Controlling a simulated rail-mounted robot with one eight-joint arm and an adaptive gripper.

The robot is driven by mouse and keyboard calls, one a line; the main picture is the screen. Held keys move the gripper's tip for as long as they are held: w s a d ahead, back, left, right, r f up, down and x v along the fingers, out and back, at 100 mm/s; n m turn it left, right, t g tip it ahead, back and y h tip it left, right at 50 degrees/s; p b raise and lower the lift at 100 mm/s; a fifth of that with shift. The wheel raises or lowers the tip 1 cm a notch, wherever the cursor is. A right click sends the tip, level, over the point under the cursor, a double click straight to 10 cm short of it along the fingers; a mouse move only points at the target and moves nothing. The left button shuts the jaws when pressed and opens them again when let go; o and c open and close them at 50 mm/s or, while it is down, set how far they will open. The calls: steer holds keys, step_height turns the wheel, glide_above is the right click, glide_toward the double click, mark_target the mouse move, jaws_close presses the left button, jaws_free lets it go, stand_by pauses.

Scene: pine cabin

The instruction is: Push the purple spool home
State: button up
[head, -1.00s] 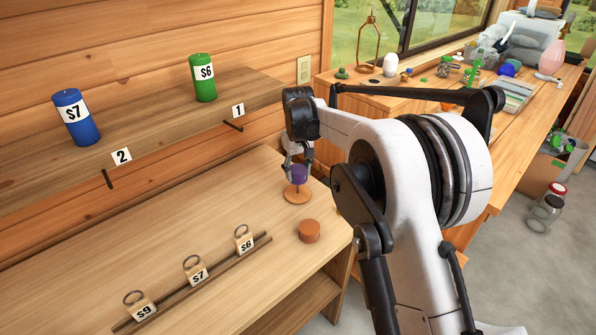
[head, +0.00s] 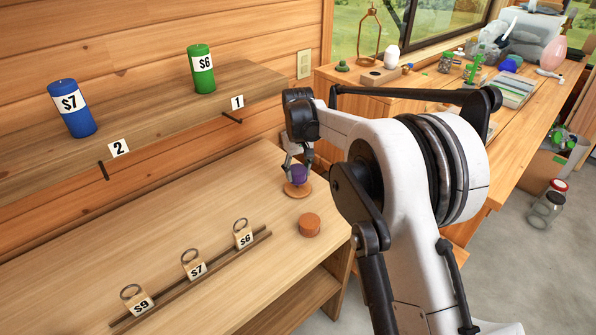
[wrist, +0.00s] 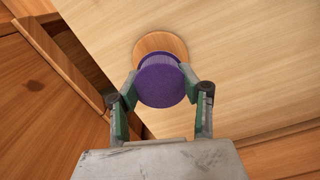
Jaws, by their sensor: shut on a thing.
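The purple spool (head: 299,174) is held low over a round wooden base (head: 291,192) on the bench. My gripper (head: 298,165) is shut on the spool from above. In the wrist view the spool (wrist: 160,86) sits between the two fingers of my gripper (wrist: 161,83), and the far part of the wooden base (wrist: 155,41) shows beyond it. The spool hides the middle of the base, and I see no peg. Whether the spool's underside touches the base I cannot tell.
An orange-brown round block (head: 310,225) stands in front of the base. A shelf (head: 160,118) behind holds a blue cylinder (head: 72,108) and a green cylinder (head: 202,69). Open bench lies left of the base.

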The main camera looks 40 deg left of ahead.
mark_target(298, 187)
steer(key=shift+f+b, duration=1.05)
steer(key=shift+f, duration=0.6)
steer(key=o, duration=1.4)
steer(key=shift+c, duration=0.2)
